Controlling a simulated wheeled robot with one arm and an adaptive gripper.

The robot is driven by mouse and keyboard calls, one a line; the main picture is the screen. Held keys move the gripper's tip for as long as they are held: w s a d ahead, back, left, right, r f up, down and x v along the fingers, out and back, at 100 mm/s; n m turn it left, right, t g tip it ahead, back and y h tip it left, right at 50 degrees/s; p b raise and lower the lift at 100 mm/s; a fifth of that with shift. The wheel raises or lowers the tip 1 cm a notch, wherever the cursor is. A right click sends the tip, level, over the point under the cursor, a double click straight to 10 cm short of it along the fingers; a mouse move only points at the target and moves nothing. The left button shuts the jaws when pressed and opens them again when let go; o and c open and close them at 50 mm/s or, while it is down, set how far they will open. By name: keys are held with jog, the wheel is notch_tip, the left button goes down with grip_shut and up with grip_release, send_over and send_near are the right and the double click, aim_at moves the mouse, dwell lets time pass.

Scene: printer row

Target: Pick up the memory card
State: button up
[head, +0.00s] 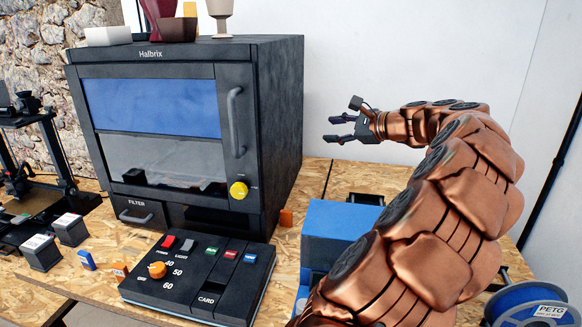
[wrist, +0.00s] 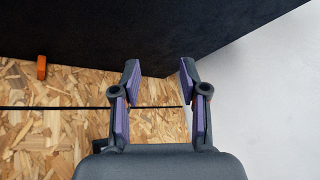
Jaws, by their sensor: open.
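My gripper (head: 333,128) is open and empty, raised above the bench to the right of the printer. In the wrist view its two purple-padded fingers (wrist: 159,68) stand apart with nothing between them. No thing is clearly recognisable as the memory card. Small candidates are a blue-and-white piece (head: 87,260) and an orange piece (head: 120,270), lying left of the control panel (head: 198,280), which bears the word CARD. Another small orange piece (head: 286,217) is by the printer's right front corner and also shows in the wrist view (wrist: 41,67). My gripper is apart from all of these.
A blue box (head: 335,222) stands right of the panel, partly behind my arm. Two dark cubes (head: 42,253) sit at left. A blue spool (head: 525,305) is at lower right.

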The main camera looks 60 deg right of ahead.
jog(key=a+f+m+y+p, duration=0.2)
jog(key=a+f+y, duration=0.2)
jog(key=f, duration=0.6)
jog(key=m+g+y, duration=0.1)
jog(key=g+y, duration=0.1)
jog(key=y, duration=0.1)
send_near(286, 211)
jog(key=shift+w+d+f+p, duration=0.15)
jog(key=shift+w+f+p, duration=0.2)
jog(key=shift+w, duration=0.35)
jog(key=shift+p+x, duration=0.4)
jog(key=shift+x, duration=0.85)
jog(key=w+a+p, duration=0.1)
jog(key=w+a+f+p, duration=0.1)
jog(key=w, duration=0.1)
jog(key=shift+w+a+f, duration=0.1)
jog(key=shift+f, duration=0.1)
jog(key=shift+w+a+f, duration=0.1)
jog(key=shift+w+f, duration=0.15)
jog(key=shift+w, duration=0.15)
grip_shut()
